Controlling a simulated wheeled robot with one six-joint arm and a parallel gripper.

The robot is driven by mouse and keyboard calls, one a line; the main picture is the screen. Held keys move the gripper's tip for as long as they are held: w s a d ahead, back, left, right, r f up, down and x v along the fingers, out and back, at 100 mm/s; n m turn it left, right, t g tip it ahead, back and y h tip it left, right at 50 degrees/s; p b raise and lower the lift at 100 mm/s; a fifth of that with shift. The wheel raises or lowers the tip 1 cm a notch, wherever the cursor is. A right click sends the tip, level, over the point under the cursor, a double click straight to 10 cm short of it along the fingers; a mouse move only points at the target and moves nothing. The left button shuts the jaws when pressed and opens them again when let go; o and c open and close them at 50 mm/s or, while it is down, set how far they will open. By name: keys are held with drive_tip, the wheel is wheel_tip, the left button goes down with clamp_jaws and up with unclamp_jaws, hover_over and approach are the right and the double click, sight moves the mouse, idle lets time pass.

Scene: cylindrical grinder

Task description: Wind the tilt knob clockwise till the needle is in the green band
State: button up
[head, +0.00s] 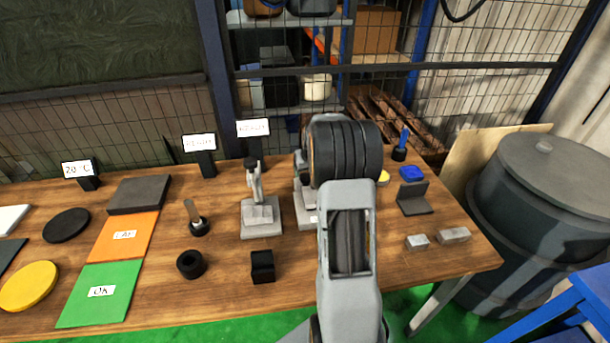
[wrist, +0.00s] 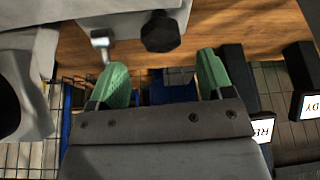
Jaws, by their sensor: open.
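My gripper (wrist: 165,78) shows in the wrist view with its two green fingers apart and nothing between them. A dark faceted knob (wrist: 160,32) is just beyond the fingertips, apart from them; I cannot tell for sure that it is the tilt knob. In the head view a grey stand (head: 260,217) with a dark top is left of my arm. A second grey device (head: 303,205) is partly hidden behind my arm. My gripper is hidden in the head view. No needle or green band can be made out.
The wooden table (head: 225,285) holds a green mat (head: 100,295), an orange mat (head: 125,237), a black ring (head: 190,264) and a black block (head: 262,266). Metal blocks (head: 453,235) lie near the right edge. A grey bin (head: 545,225) stands right. A mesh fence (head: 470,90) is behind.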

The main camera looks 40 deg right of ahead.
sight(306, 176)
drive_tip(key=shift+x, duration=2.45)
drive_tip(key=shift+a, duration=0.1)
drive_tip(key=shift+c, duration=0.5)
drive_tip(key=c, duration=0.8)
drive_tip(key=shift+m+p, duration=0.45)
drive_tip(key=shift+m, duration=0.25)
drive_tip(key=shift+c, duration=0.2)
drive_tip(key=shift+w+f+m+g+h+b, duration=0.15)
drive_tip(key=shift+m+g+h+b, duration=0.15)
drive_tip(key=shift+m+h+b, duration=0.6)
drive_tip(key=shift+m, duration=0.7)
